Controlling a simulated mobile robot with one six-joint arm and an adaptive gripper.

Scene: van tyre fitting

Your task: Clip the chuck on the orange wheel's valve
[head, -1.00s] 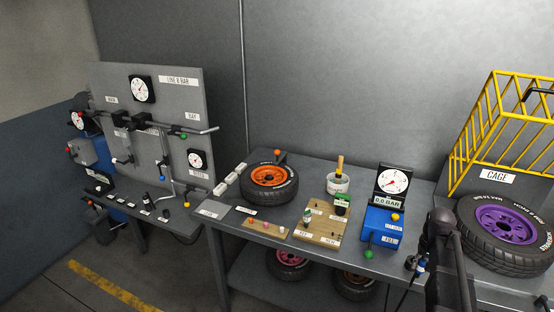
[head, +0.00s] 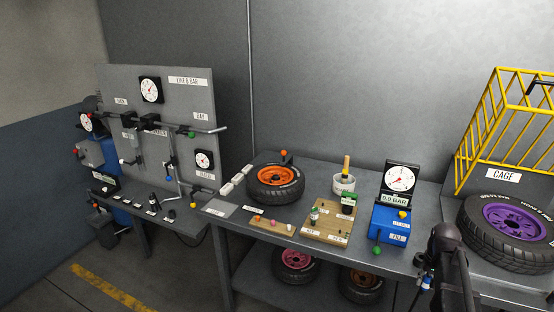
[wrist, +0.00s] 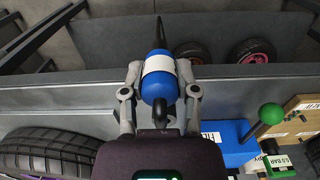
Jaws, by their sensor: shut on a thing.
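The orange wheel (head: 276,179), a black tyre on an orange rim, lies flat on the bench towards its left end. Its valve is too small to make out. My gripper (wrist: 158,82) is shut on the chuck (wrist: 160,68), a blue cylinder with a white band and dark ends. In the head view the held chuck (head: 426,282) is small and low by the bench's front edge, well to the right of the orange wheel and apart from it.
A blue inflator box (head: 388,222) with a dial, a wooden board (head: 326,234) and a white pot (head: 344,185) stand between chuck and wheel. A purple wheel (head: 508,222) lies by the yellow cage (head: 505,120). More wheels (head: 296,262) sit under the bench.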

